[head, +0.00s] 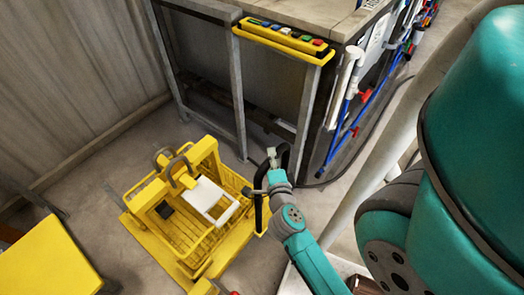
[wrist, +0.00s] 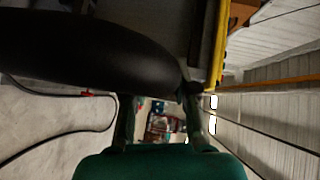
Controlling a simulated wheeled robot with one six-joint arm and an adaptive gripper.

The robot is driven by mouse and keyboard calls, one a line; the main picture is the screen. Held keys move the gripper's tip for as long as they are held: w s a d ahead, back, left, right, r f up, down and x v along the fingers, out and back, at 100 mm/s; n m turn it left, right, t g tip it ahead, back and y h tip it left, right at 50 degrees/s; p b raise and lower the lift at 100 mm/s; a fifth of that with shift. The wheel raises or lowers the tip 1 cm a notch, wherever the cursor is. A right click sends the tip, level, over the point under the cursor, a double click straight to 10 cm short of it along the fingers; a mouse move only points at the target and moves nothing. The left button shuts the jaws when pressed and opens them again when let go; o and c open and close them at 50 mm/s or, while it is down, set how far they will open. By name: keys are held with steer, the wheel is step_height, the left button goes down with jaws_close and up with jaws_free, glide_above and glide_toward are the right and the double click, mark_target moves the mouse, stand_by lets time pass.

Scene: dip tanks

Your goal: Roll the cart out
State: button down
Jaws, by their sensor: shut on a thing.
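The yellow cart (head: 192,240) stands on the floor left of centre in the head view. It has slatted sides, raised dark loop handles and a white panel (head: 209,198) on top. A black handle (head: 259,216) rises at its right side, beside the bench. My gripper (head: 270,160) is at the upper part of this handle, shut on it. In the wrist view the handle is a thick black bar (wrist: 85,55) across the upper left, close against my gripper (wrist: 160,100). The exact finger contact is partly hidden.
A grey-framed bench (head: 240,90) with a yellow strip of coloured buttons (head: 284,38) stands just behind the cart. Blue rods (head: 345,135) lean at its right side. A yellow-topped surface (head: 45,265) is at lower left. Bare floor shows between it and the cart.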

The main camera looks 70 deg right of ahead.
steer(key=shift+s+a+f, duration=0.1)
steer(key=shift+s+a, duration=0.05)
steer(key=shift+s, duration=0.45)
steer(key=c, duration=0.9)
jaws_free()
steer(key=shift+v, duration=5.9)
steer(key=shift+a, duration=0.1)
